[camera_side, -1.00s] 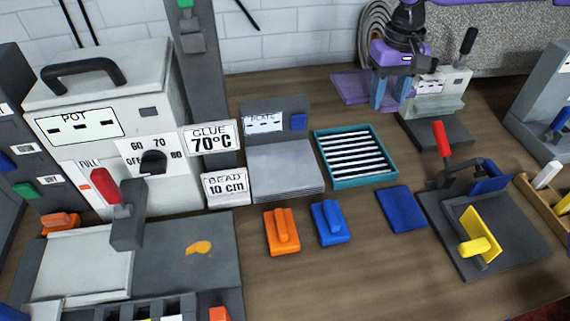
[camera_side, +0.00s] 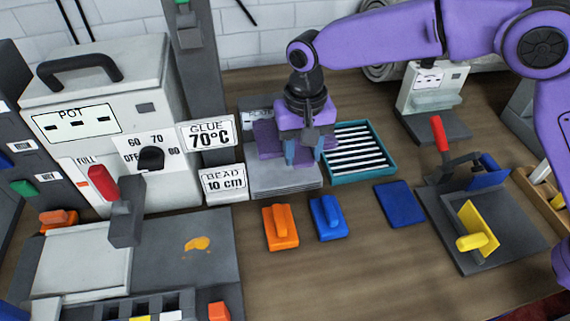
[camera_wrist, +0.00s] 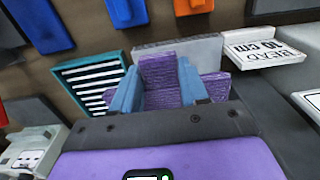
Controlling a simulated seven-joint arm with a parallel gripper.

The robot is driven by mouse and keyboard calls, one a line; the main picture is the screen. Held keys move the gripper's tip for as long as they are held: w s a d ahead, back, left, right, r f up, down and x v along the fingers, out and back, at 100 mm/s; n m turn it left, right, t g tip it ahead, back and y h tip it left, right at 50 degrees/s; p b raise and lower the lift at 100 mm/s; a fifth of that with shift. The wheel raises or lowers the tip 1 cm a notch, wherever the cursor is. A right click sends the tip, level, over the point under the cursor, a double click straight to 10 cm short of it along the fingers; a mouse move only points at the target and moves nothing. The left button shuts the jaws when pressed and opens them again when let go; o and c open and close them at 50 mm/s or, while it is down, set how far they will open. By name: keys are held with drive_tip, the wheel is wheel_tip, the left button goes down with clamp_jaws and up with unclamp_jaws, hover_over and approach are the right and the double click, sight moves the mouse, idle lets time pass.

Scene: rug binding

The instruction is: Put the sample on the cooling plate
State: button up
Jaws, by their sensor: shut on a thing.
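The sample is a purple, rough-textured piece (camera_side: 268,138), and it also shows in the wrist view (camera_wrist: 160,72). My gripper (camera_side: 303,158) has its blue fingers shut on it, and parts of the sample stick out on both sides. In the wrist view the fingers (camera_wrist: 155,90) stand on either side of it. The cooling plate is a grey slab (camera_side: 285,183) with a label panel behind it, now mostly hidden by the gripper and sample. It also shows in the wrist view (camera_wrist: 205,47). The sample is over the plate; I cannot tell whether they touch.
A teal tray with white bars (camera_side: 360,150) stands just right of the plate. The glue pot (camera_side: 100,130) and its signs stand left. Orange (camera_side: 281,227) and blue (camera_side: 328,218) blocks and a blue pad (camera_side: 400,204) lie in front. A clamp fixture (camera_side: 485,225) is at right.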

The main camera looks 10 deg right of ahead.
sight(285, 177)
wheel_tip(285, 177, down, 7)
drive_tip(key=shift+r, duration=0.1)
drive_tip(key=shift+w+a+r, duration=0.15)
drive_tip(key=shift+w+a, duration=0.05)
drive_tip(key=shift+w, duration=0.05)
drive_tip(key=shift+w+a, duration=1.05)
drive_tip(key=shift+w, duration=0.25)
drive_tip(key=shift+f, duration=0.55)
drive_tip(key=shift+f, duration=0.1)
drive_tip(key=o, duration=1.1)
drive_tip(key=shift+o, duration=0.2)
